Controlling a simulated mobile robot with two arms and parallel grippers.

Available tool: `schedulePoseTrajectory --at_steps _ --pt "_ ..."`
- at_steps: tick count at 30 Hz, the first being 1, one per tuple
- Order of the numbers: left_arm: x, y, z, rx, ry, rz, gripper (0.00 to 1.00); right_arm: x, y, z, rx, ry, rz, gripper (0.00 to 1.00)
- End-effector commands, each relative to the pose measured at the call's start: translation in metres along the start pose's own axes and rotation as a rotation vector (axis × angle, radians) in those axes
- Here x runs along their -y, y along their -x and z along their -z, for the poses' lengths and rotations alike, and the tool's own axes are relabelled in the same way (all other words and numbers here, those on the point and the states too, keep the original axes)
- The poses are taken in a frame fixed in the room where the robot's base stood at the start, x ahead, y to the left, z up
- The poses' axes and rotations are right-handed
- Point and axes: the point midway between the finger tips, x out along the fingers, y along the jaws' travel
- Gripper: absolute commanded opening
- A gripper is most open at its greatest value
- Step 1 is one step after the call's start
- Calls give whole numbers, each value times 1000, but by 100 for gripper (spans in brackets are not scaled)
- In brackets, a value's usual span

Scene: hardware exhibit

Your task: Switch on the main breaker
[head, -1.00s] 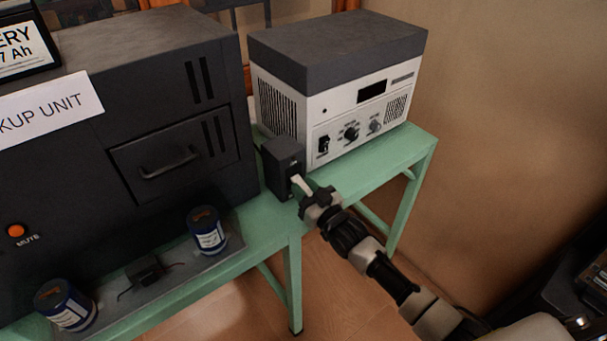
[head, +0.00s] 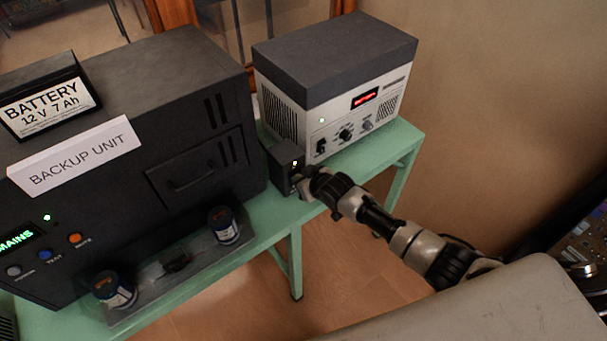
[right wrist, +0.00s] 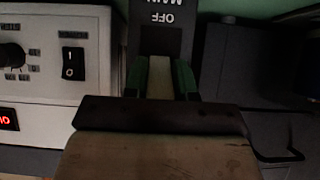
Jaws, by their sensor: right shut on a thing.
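The main breaker (head: 284,158) is a small dark box on the green bench, between the black backup unit and the white-fronted instrument. A small pale light glows on its front. In the right wrist view the breaker (right wrist: 168,38) shows the upside-down words MAIN and OFF. My right gripper (head: 303,183) is at the breaker's front. In the right wrist view the right gripper (right wrist: 160,80) is shut on the breaker's pale lever (right wrist: 160,70), with a finger on each side. In the head view the gripper hides the lever. My left gripper is out of view.
The backup unit (head: 165,95) stands left of the breaker, its display reading MAINS in green. The white-fronted instrument (head: 345,122) stands close on the right, its display lit red.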

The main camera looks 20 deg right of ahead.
Motion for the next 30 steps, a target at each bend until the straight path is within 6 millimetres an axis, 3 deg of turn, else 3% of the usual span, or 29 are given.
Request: schedulePoseTrajectory --at_steps 19,20,24,30 --pt "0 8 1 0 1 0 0 0 0 3 52 -1 0 0" --pt "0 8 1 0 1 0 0 0 0 3 52 -1 0 27" --pt "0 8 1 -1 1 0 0 0 0 3 51 -1 0 48" --pt "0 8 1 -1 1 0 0 0 0 3 52 0 0 51"
